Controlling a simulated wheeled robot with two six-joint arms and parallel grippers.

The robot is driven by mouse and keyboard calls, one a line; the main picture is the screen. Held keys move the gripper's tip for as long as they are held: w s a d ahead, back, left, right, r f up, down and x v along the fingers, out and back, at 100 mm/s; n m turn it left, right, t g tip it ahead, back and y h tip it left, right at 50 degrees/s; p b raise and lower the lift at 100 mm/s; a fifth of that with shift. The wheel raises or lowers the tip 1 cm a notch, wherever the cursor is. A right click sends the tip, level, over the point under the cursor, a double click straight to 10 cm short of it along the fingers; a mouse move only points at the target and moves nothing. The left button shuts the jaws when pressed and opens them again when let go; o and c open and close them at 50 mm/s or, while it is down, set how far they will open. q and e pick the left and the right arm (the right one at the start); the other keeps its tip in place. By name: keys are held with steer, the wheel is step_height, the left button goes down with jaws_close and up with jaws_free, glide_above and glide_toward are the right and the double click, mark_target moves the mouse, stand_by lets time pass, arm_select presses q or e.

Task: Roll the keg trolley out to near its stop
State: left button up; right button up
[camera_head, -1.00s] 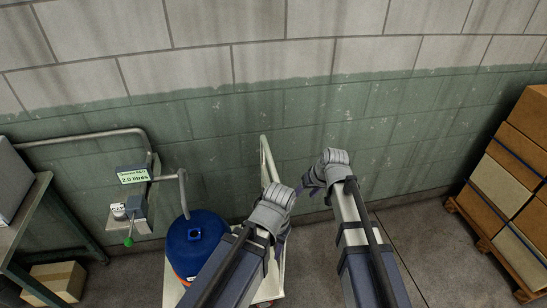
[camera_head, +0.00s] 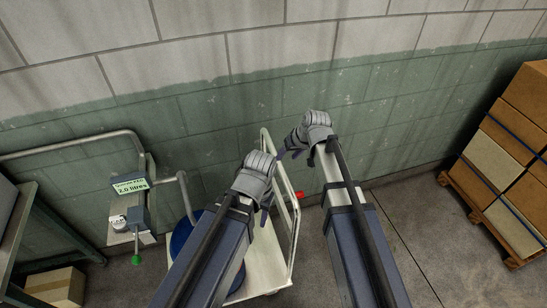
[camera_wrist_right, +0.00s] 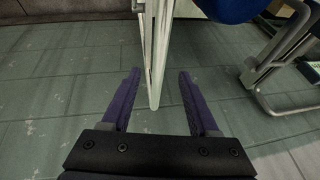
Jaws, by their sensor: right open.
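The keg trolley has a cream deck (camera_head: 272,262) and an upright cream handle frame (camera_head: 289,192). The blue keg (camera_head: 181,234) stands on it, mostly hidden behind my left arm. My right gripper (camera_head: 284,153) is open beside the top of the handle frame. In the right wrist view the pale handle bar (camera_wrist_right: 160,50) runs between the two open fingers (camera_wrist_right: 158,95), with a gap on both sides.
A pipe with a display reading 2.0 litres (camera_head: 130,186) and a green knob (camera_head: 136,260) stand at the left wall. A bench (camera_head: 20,230) and a cardboard box (camera_head: 56,287) are farther left. Stacked boxes on a pallet (camera_head: 465,212) stand right. Floor between is clear.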

mark_target(281, 164)
steer(key=b+x, duration=0.7)
steer(key=shift+w+f, duration=0.1)
steer(key=shift+f, duration=0.25)
steer(key=shift+a, duration=0.1)
jaws_close()
stand_by(0.5)
stand_by(0.9)
